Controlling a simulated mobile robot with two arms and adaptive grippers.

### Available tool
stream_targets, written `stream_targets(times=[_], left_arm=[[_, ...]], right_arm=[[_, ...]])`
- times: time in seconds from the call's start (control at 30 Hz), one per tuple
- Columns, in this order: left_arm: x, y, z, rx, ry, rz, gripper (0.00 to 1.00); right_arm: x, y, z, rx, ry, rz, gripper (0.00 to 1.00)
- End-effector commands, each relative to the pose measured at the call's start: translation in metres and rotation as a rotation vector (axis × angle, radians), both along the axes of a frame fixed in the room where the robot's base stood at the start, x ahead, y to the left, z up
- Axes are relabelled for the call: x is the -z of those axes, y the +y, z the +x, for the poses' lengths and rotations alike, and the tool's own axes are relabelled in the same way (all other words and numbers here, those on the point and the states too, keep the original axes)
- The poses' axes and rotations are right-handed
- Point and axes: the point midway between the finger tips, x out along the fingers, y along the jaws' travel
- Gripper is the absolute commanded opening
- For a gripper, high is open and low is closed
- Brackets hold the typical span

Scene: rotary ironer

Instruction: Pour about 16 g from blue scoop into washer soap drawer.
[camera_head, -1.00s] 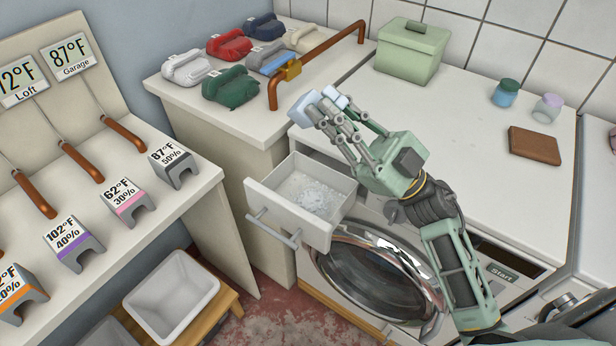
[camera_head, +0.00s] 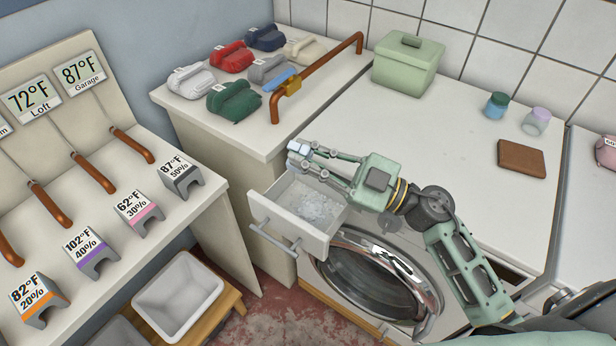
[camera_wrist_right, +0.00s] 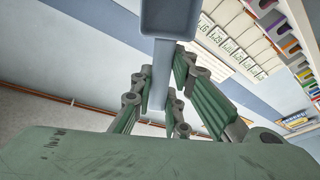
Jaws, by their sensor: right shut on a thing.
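My right gripper (camera_head: 309,163) is shut on the blue scoop (camera_head: 298,146), above the back left part of the open soap drawer (camera_head: 290,228). In the right wrist view the scoop's pale blue handle (camera_wrist_right: 160,78) is between the fingers, with its darker bowl (camera_wrist_right: 170,22) beyond the fingertips. In the head view the scoop is small and partly covered by the fingers. White granules (camera_head: 315,207) lie on the drawer's floor. My left gripper is not in view.
The washer (camera_head: 375,275) has its round door below the drawer. A white bin (camera_head: 178,297) is lower left.

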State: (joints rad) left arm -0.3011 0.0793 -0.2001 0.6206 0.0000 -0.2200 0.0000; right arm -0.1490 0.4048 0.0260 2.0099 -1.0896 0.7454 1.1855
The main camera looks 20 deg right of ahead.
Motion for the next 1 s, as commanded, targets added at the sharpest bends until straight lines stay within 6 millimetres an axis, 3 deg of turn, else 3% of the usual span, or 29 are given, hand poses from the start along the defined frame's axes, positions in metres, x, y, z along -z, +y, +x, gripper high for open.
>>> stream_targets(times=[0.27,1.0], left_arm=[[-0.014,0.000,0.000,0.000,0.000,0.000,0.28],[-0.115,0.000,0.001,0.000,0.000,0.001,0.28]], right_arm=[[0.003,0.005,0.003,-0.001,0.035,-0.045,0.00],[0.006,0.034,0.025,-0.001,0.240,-0.318,0.00]])
